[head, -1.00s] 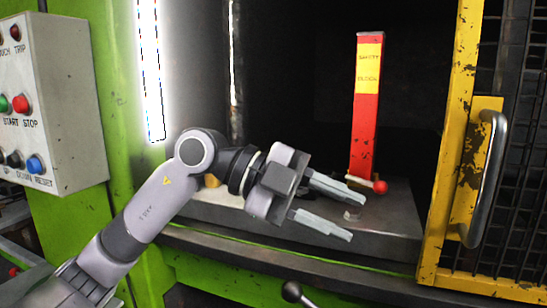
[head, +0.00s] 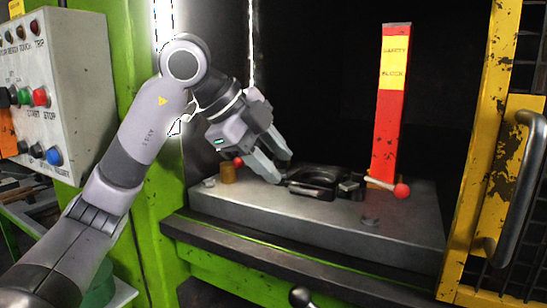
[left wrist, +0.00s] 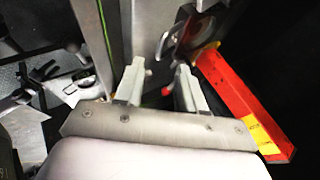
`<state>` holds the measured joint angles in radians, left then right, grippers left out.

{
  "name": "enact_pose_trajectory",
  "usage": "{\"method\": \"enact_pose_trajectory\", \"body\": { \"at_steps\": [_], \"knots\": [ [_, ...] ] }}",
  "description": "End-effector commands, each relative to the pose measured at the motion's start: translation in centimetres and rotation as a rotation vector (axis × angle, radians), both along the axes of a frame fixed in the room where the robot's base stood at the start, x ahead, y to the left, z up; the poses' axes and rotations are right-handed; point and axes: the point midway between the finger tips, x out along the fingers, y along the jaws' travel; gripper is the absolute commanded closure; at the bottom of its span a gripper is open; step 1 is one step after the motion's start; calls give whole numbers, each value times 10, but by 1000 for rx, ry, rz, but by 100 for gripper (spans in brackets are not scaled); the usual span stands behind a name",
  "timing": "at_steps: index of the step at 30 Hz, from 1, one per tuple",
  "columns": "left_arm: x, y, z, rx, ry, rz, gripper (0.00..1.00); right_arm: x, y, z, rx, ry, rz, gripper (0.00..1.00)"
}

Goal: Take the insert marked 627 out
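A dark round insert (head: 318,180) sits in the press bed (head: 300,213), with dark clamp-like pieces beside it. My left gripper (head: 281,168) is just left of the insert, angled down toward the bed. In the left wrist view its fingers (left wrist: 160,70) are apart with nothing visible between them. Whether a fingertip touches anything cannot be told. My right gripper is in neither current view.
A red upright safety block (head: 391,110) stands behind the insert at right. A lever with a red knob (head: 402,190) sticks out near its foot. A brass post (head: 229,173) stands left. The yellow guard door (head: 480,190) bounds the right; a control box (head: 60,90) is left.

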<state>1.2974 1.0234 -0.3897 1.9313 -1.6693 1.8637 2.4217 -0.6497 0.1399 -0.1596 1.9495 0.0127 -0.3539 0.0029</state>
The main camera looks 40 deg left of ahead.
Motion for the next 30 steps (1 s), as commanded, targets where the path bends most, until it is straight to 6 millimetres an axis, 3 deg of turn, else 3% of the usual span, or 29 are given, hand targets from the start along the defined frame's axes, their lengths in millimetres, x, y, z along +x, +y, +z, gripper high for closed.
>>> {"method": "enact_pose_trajectory", "body": {
  "at_steps": [5, 18, 30],
  "knots": [
    [5, -3, -8, 0, 3, -4, 61, 0, 0, 0, 0, 1, 0, 57],
    [39, -17, -51, -1, 2, -4, 61, 0, 0, 5, 0, 1, 0, 57],
    [42, -19, -55, 0, 0, -4, 64, 0, 0, 5, 0, 1, 0, 57]
  ]
}}
